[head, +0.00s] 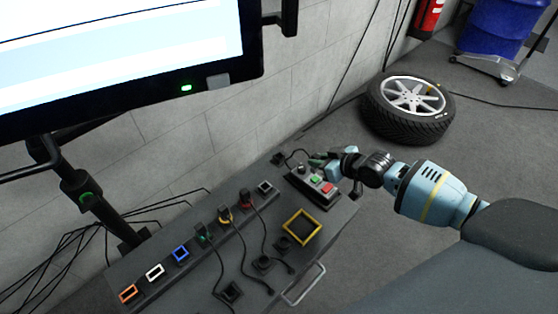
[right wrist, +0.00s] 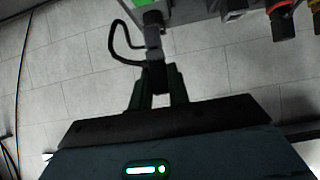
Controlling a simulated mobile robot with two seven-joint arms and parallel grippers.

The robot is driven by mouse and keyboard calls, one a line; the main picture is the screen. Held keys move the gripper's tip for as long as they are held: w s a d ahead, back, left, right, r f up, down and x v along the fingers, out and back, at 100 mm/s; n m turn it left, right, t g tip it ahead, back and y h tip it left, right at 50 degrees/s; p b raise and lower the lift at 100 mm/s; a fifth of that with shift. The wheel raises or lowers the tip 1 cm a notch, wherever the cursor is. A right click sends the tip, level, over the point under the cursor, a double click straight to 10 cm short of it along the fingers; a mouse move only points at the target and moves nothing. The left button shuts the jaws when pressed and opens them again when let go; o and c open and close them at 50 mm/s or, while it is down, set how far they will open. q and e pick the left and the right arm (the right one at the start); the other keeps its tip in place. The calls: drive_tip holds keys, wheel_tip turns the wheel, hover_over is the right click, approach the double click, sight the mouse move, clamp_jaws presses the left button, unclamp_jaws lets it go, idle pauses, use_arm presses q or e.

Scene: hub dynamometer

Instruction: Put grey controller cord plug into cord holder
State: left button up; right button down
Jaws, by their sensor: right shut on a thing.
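My right gripper (head: 320,160) is at the far right end of the bench, just behind the grey controller box (head: 313,183) with its green and red buttons. In the right wrist view its two fingers (right wrist: 158,72) are shut on a grey plug (right wrist: 153,42), with a black cord (right wrist: 114,42) looping off to the left. The plug's far end is close to the controller's underside or edge; I cannot tell whether it touches. A grey-framed socket (head: 265,187) sits at the right end of the row; I cannot tell which fitting is the cord holder. My left gripper is out of view.
The row also has orange (head: 129,293), white (head: 155,271) and blue (head: 181,254) framed sockets, and several plugged cords. A yellow-framed square (head: 302,227) lies in front. A monitor (head: 120,60) overhangs at left. A wheel (head: 408,108) lies on the floor.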

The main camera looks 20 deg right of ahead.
drive_tip(key=shift+w+a+f+b, duration=0.1)
drive_tip(key=shift+w+a+b, duration=0.25)
drive_tip(key=shift+w, duration=0.3)
drive_tip(key=shift+w+a+b, duration=0.15)
drive_tip(key=shift+w+b, duration=0.25)
drive_tip(key=shift+w, duration=0.25)
drive_tip(key=shift+w+a+b, duration=0.3)
drive_tip(key=shift+w+b, duration=0.2)
drive_tip(key=shift+w, duration=0.3)
drive_tip(key=shift+w+a+b, duration=0.25)
drive_tip(key=shift+w+b, duration=0.25)
drive_tip(key=shift+w, duration=0.25)
use_arm(q)
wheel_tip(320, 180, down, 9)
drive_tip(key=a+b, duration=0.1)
drive_tip(key=b, duration=0.5)
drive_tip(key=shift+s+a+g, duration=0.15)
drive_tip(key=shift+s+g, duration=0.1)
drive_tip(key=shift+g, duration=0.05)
use_arm(e)
drive_tip(key=w+a, duration=0.3)
drive_tip(key=w, duration=0.5)
drive_tip(key=shift+w, duration=0.25)
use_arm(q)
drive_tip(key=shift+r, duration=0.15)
